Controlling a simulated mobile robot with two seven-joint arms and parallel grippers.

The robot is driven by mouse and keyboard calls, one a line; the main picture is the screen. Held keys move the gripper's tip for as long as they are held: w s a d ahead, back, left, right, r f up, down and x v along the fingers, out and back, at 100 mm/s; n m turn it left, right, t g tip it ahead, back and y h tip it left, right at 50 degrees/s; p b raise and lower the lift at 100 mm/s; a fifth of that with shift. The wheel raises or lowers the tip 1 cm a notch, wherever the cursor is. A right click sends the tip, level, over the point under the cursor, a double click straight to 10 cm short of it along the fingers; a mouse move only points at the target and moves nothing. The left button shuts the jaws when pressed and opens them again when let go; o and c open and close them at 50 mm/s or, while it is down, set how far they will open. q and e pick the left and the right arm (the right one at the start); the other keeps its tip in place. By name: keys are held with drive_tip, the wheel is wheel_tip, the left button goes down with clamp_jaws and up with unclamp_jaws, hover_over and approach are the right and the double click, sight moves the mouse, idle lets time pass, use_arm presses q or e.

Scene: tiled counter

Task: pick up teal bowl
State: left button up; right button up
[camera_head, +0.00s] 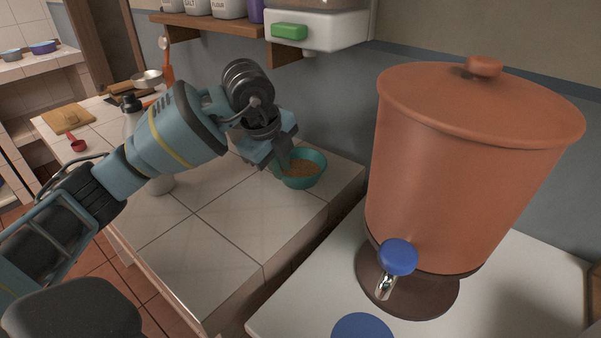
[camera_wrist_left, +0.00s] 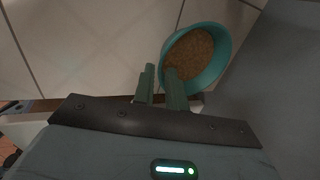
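The teal bowl (camera_head: 308,183) stands upright on the tiled counter by the wall, with brown contents inside. It also shows in the left wrist view (camera_wrist_left: 222,64). My left gripper (camera_head: 282,165) reaches down to the bowl's left side. In the left wrist view, its two fingers (camera_wrist_left: 160,70) are a little apart, with a gap between them. The bowl's near left rim lies at the fingertips, one finger outside the bowl and the other overlapping its inside edge. Whether they touch the rim is unclear. My right gripper is not in view.
A large terracotta dispenser (camera_head: 460,170) with a blue tap (camera_head: 398,256) stands on the white surface at right. A shelf (camera_head: 215,22) with canisters and a white wall dispenser (camera_head: 318,28) hang above. A cutting board (camera_head: 68,120) lies far left. The front tiles (camera_head: 215,260) are clear.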

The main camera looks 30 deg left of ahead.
sight(287, 177)
use_arm(q)
drive_tip(key=shift+x, duration=2.55)
drive_tip(key=shift+d, duration=0.1)
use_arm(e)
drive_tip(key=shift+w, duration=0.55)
use_arm(q)
clamp_jaws()
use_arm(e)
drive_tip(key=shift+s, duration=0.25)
use_arm(q)
drive_tip(key=shift+r, duration=0.1)
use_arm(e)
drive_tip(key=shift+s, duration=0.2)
use_arm(q)
drive_tip(key=shift+w+r, duration=0.1)
